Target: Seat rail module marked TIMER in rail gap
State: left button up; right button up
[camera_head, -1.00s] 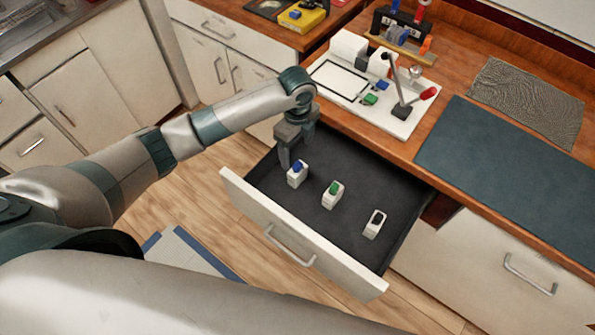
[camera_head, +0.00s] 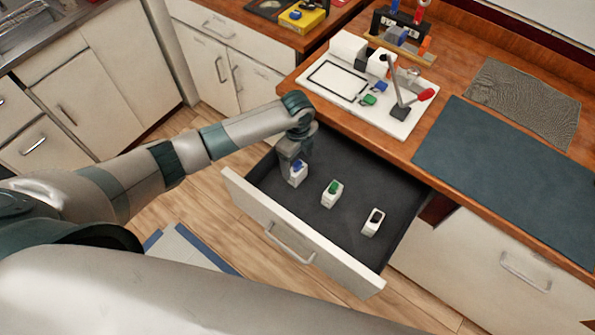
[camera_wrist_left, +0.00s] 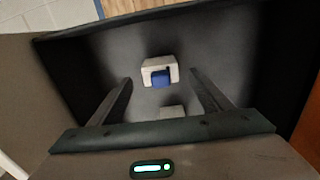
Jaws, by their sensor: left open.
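Three small white rail modules stand in the open drawer (camera_head: 345,165): one with a blue top (camera_head: 298,177), one with a green top (camera_head: 332,194) and one with a black top (camera_head: 373,222). No TIMER marking is legible. My left gripper (camera_head: 293,166) is open, pointing down over the blue-topped module. In the left wrist view that module (camera_wrist_left: 160,72) shows between and beyond the spread fingers; a second pale block (camera_wrist_left: 172,112) is partly hidden by the gripper body. White blocks (camera_head: 347,47) stand on the white board (camera_head: 397,127); I cannot make out the rail gap clearly. My right gripper is not in view.
A dark mat (camera_head: 510,170) and a grey cloth (camera_head: 525,100) lie to the right. The drawer front (camera_head: 300,235) and walls surround the modules; its floor is otherwise clear.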

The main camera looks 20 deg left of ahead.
aim_at(298, 171)
pick_arm(q)
jog(key=shift+f+p, duration=0.5)
jog(key=shift+f, duration=1.5)
jog(key=c, duration=1.2)
